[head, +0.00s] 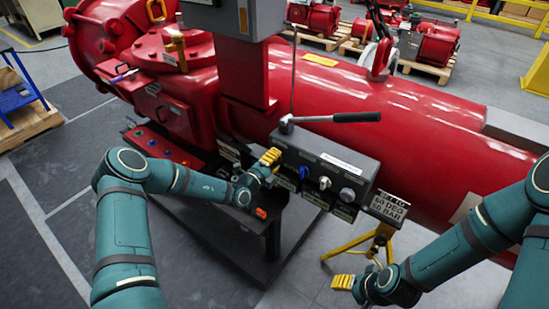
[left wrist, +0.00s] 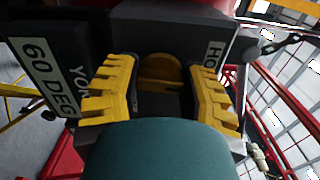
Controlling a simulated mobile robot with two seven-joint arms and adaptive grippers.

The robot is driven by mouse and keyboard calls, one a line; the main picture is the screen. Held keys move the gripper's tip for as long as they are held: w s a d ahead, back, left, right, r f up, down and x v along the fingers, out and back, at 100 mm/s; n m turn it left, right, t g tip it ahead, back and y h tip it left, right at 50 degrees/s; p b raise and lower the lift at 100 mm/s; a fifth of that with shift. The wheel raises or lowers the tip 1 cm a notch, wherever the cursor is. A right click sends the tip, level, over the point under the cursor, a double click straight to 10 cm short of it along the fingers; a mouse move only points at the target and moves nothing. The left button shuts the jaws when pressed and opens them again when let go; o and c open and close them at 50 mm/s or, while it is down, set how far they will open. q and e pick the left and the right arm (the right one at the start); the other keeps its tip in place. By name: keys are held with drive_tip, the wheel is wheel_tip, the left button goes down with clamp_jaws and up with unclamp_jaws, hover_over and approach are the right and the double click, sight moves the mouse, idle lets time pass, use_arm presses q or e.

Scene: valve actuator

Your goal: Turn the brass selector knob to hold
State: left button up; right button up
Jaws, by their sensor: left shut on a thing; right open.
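The brass selector knob (left wrist: 160,72) sits between my left gripper's yellow fingers in the left wrist view, and the gripper is shut on it. In the head view my left gripper (head: 271,158) is at the left end of the grey control box (head: 335,162) and hides the knob. A label starting with "HO" (left wrist: 212,54) shows beside the right finger in the left wrist view; its remainder is covered. I cannot tell where the knob points. My right gripper (head: 343,282) is open and empty, low at the right, away from the box.
A blue knob (head: 304,172) and a silver knob (head: 324,183) are on the box front, right of my left gripper. A black-handled lever (head: 340,117) lies above the box.

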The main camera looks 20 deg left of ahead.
use_arm(q)
drive_tip(key=shift+r, duration=0.1)
idle(0.4)
drive_tip(key=o, duration=1.2)
drive_tip(key=v, duration=1.2)
